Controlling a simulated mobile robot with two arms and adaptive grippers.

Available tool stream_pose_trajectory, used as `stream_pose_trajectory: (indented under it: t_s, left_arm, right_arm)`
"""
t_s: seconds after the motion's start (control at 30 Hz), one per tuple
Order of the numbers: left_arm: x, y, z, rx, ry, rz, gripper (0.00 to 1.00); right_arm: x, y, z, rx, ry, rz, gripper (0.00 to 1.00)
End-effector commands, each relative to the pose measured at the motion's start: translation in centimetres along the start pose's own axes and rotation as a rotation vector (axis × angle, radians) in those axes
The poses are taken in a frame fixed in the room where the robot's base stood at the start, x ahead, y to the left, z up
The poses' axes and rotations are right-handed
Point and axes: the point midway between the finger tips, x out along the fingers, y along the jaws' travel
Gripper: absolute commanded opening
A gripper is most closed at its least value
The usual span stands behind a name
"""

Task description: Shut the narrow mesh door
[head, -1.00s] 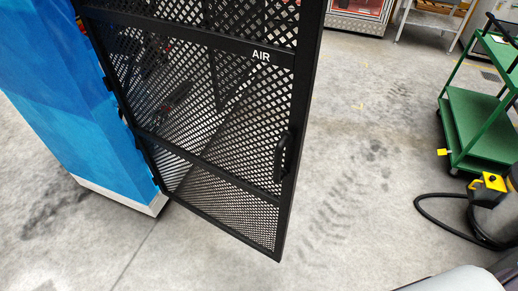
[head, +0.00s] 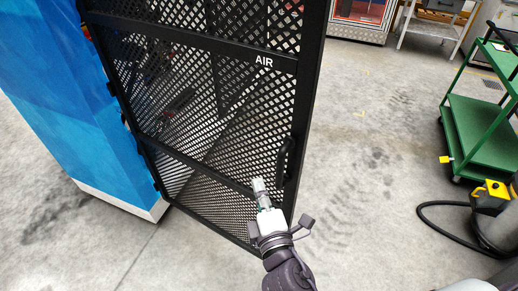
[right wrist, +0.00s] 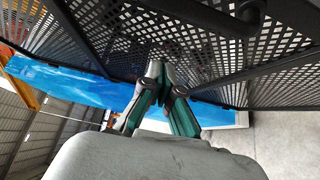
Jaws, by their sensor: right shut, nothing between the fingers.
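The narrow mesh door (head: 205,95) is a black framed mesh panel marked AIR, standing open and hinged at its left edge on the blue cabinet (head: 75,110). Its dark handle (head: 284,162) is on the right frame edge. My right gripper (head: 259,186) is shut and empty, in front of the door's lower right part, just left of and below the handle. In the right wrist view, the shut fingers (right wrist: 158,72) point at the mesh (right wrist: 120,35); whether they touch it I cannot tell. My left gripper is not in view.
A green cart (head: 485,125) stands at the right, with a yellow-and-black device (head: 489,197) and a black hose (head: 425,212) on the floor near it. The grey floor (head: 365,150) between the door and the cart is clear.

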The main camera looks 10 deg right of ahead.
Motion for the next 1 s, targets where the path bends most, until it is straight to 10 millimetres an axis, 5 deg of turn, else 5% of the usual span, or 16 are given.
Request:
stream_pose_trajectory:
  t_s: [0.47,0.7,1.0]
  left_arm:
    - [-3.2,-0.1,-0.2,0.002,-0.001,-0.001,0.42]
    - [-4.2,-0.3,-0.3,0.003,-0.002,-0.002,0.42]
    - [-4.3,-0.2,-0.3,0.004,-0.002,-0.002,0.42]
  right_arm:
    - [9.6,0.3,0.2,0.001,0.0,-0.001,0.0]
    - [11.5,0.1,2.4,0.004,0.001,-0.002,0.0]
    - [11.9,-0.1,2.8,0.004,0.001,-0.003,0.0]
